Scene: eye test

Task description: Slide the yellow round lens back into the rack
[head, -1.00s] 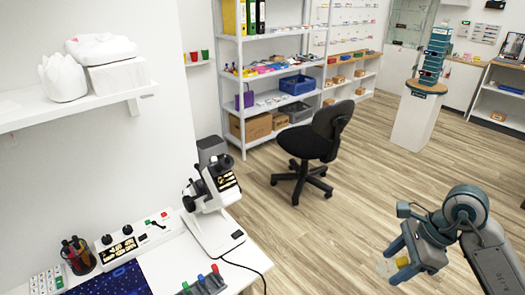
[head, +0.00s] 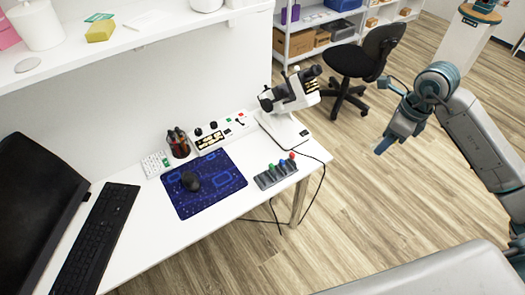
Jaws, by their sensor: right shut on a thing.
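The rack (head: 264,181) is a dark grey slotted holder on the front right corner of the white desk. A green (head: 271,167), a blue (head: 282,163) and a red (head: 292,155) top stand up out of it in a row. My right gripper (head: 382,147) is in the air over the floor, right of the desk and well apart from the rack. It is shut on the yellow round lens, which its blue fingers hide now; yellow showed between them in the earlier view. My left gripper is not in view.
A white microscope (head: 286,100) stands behind the rack, its cable hanging over the desk edge. A black chair (head: 352,62) stands beyond. The floor between gripper and desk is clear.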

